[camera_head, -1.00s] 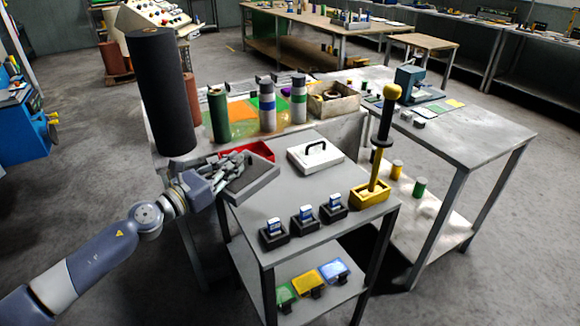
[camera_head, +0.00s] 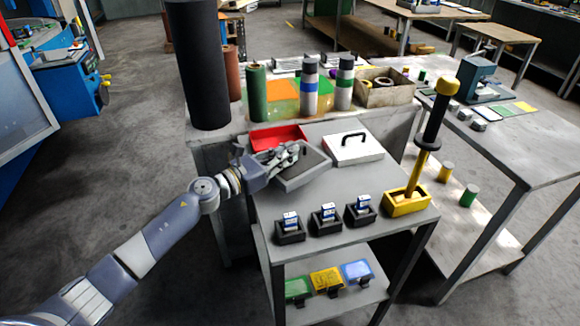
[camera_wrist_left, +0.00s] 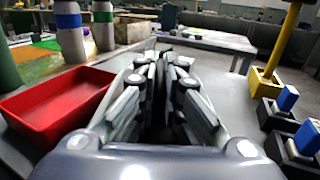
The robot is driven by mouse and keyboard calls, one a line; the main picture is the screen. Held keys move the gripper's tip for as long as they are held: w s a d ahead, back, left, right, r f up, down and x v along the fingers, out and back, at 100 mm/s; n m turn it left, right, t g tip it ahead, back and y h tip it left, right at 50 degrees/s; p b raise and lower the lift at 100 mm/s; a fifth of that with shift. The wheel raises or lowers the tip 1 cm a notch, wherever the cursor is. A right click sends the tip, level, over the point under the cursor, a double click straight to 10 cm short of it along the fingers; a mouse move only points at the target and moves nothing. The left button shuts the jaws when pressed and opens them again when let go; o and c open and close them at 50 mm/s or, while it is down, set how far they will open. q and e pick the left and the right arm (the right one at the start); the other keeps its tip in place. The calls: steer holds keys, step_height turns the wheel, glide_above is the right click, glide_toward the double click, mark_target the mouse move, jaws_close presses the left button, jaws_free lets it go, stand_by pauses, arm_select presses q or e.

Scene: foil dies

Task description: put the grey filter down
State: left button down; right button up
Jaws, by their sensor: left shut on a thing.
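The grey filter (camera_head: 305,168) is a flat, dark-topped block with lighter grey sides. It shows over the left part of the grey cart top (camera_head: 375,185), in front of the red tray and to the left of the white case. My left gripper (camera_head: 290,153) is shut on its far left part. I cannot tell whether its underside touches the cart top. In the left wrist view my gripper's fingers (camera_wrist_left: 163,85) reach forward and hide most of what is between them. My right gripper is not in view.
The red tray (camera_head: 261,138) and white handled case (camera_head: 352,152) stand behind on the cart. Black holders with blue-and-white items (camera_head: 291,227) line the front. A yellow-and-black plunger (camera_head: 432,130) stands at the right. A tall black cylinder (camera_head: 203,70) rises behind my arm.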

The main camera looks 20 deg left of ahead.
arm_select(q)
step_height(320, 180, down, 3)
steer(key=shift+d+r+b, duration=0.1)
steer(key=shift+b, duration=0.2)
steer(key=shift+f, duration=0.35)
steer(key=shift+f, duration=0.1)
steer(key=c, duration=2.2)
jaws_free()
steer(key=shift+f, duration=0.1)
steer(key=o, duration=0.5)
